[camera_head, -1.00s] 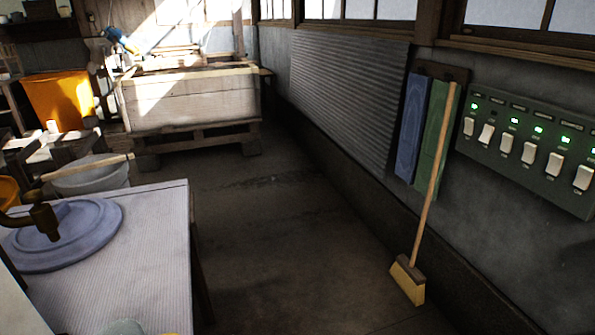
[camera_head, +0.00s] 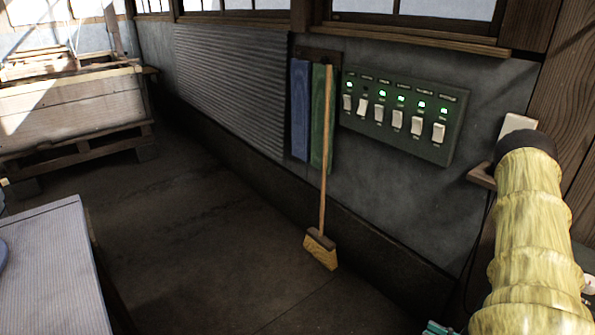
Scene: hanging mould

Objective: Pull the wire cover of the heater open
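The heater and its wire cover are not in view. My gripper is not in view either.
A broom (camera_head: 324,170) leans on the right wall beside blue and green boards and a switch panel (camera_head: 405,113). A yellow ribbed column (camera_head: 530,235) stands close at right. A table corner (camera_head: 45,270) is at lower left, a wooden crate (camera_head: 70,108) behind. Floor between is clear.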

